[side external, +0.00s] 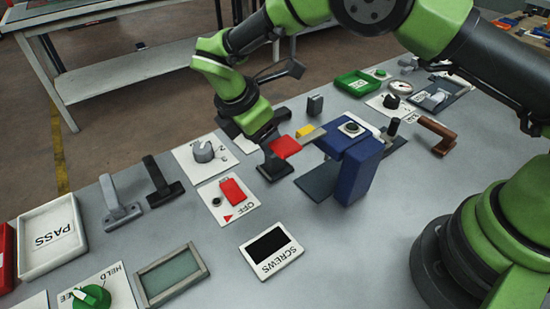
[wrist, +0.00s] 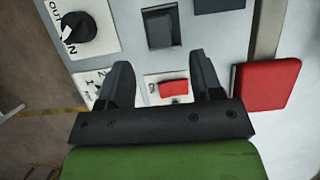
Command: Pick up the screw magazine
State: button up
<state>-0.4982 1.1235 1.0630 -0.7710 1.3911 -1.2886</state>
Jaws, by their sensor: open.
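I cannot tell for sure which item is the screw magazine. A white plate lettered SCREWS (side external: 288,256), with a black rectangular middle, lies flat on the bench at the front centre in the side view. My gripper (side external: 272,146) points down over the bench, left of the red handle (side external: 285,147) on a grey strip. In the wrist view my gripper (wrist: 160,72) is open, with nothing held between its fingers. A red rocker switch (wrist: 174,88) shows beyond and between the fingers, and a dark block (wrist: 160,30) shows past them. The red handle (wrist: 268,85) is right of the fingers.
A blue clamp-like block (side external: 360,170) stands right of my gripper. The OFF switch plate (side external: 228,210) and a grey knob plate (side external: 203,153) lie to the left. Lever handles (side external: 120,205) and a PASS tray (side external: 50,265) are farther left. Bare bench surrounds the SCREWS plate.

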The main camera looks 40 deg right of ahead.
aim_at(275, 160)
jog(key=x, duration=0.9)
jog(key=shift+d+r, duration=0.15)
jog(key=shift+d, duration=0.05)
jog(key=c, duration=1)
jog(key=shift+r, duration=0.15)
